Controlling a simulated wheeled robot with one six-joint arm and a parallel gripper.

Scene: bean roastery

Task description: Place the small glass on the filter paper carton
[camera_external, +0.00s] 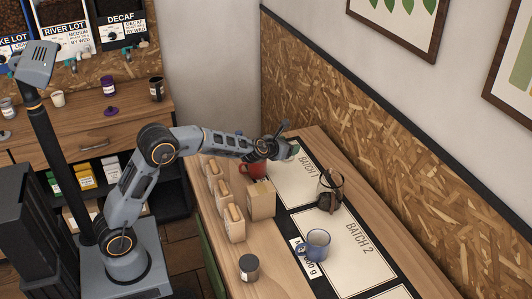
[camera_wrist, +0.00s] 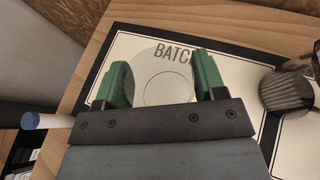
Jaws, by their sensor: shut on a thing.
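My gripper (camera_wrist: 164,76) has its green fingers on either side of a clear small glass (camera_wrist: 168,58) and is shut on it. In the wrist view the glass shows as faint rings over the card lettered BATCH. In the outside view my gripper (camera_external: 288,150) is at the far end of the counter, by the BATCH 1 card; the glass is hard to make out there. A tan carton (camera_external: 262,205), which looks like the filter paper carton, stands nearer the camera, beside the paper bags. Its label cannot be read.
A red mug (camera_external: 254,169) stands just behind the carton. Several kraft bags (camera_external: 234,224) line the left edge. A glass vessel (camera_external: 331,190), a blue mug (camera_external: 315,246) and a dark jar (camera_external: 249,268) stand on the counter. The BATCH 1 card (camera_external: 292,188) has bare room.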

